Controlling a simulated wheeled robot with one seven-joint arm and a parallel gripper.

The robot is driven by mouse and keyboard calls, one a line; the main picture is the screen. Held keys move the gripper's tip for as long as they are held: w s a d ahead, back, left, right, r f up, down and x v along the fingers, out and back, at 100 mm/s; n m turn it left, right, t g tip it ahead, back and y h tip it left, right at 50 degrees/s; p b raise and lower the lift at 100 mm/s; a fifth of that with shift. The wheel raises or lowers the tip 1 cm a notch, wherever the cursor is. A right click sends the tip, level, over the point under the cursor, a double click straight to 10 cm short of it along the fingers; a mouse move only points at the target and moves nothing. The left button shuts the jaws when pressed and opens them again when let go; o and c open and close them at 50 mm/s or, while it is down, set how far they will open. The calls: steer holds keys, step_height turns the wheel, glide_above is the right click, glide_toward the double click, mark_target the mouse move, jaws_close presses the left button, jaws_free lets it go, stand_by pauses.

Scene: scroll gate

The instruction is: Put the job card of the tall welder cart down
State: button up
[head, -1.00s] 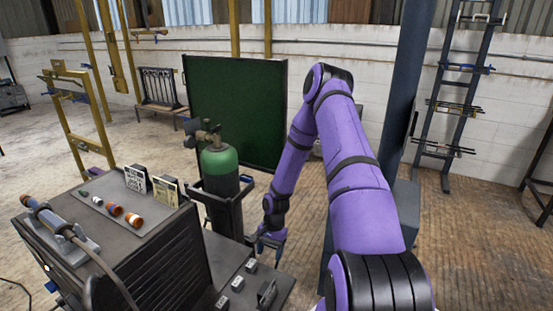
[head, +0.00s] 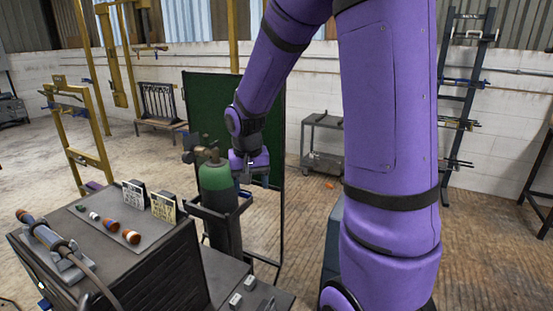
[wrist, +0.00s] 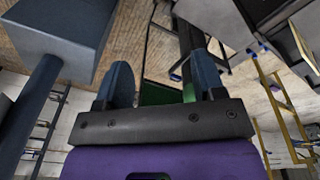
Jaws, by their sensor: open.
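The tall welder cart (head: 160,278) is a dark cabinet at the lower left in the head view. Two small cards stand upright on its top: a black-and-white one (head: 134,195) and a cream one (head: 164,208). Their print is too small to read, so I cannot tell which is the job card. My gripper (head: 256,180) is up beside the green top of the gas cylinder (head: 217,176), right of the cards and apart from them. In the wrist view my gripper (wrist: 163,80) has its two blue-grey fingers spread, with nothing between them.
Several small coloured pieces lie on the cart's top, beside a torch (head: 48,238). A lower deck (head: 222,272) carries small light blocks. A dark green screen (head: 265,215) stands behind the cylinder. A grey trolley (head: 322,142) is farther back. Open floor lies to the right.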

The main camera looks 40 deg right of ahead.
steer(key=s+a+r+n+t, duration=0.1)
steer(key=s+a+r+n, duration=0.1)
steer(key=s+r, duration=0.3)
steer(key=s+a+r+n+t, duration=0.2)
steer(key=s+a+r, duration=0.2)
steer(key=s+r, duration=0.2)
steer(key=s+a+r+n+t+y, duration=0.1)
steer(key=s+a+r+n, duration=0.1)
steer(key=s+r, duration=0.3)
steer(key=s+a, duration=0.1)
steer(key=s, duration=0.3)
steer(key=shift+s+a+r, duration=0.25)
steer(key=shift+a, duration=0.1)
stand_by(0.3)
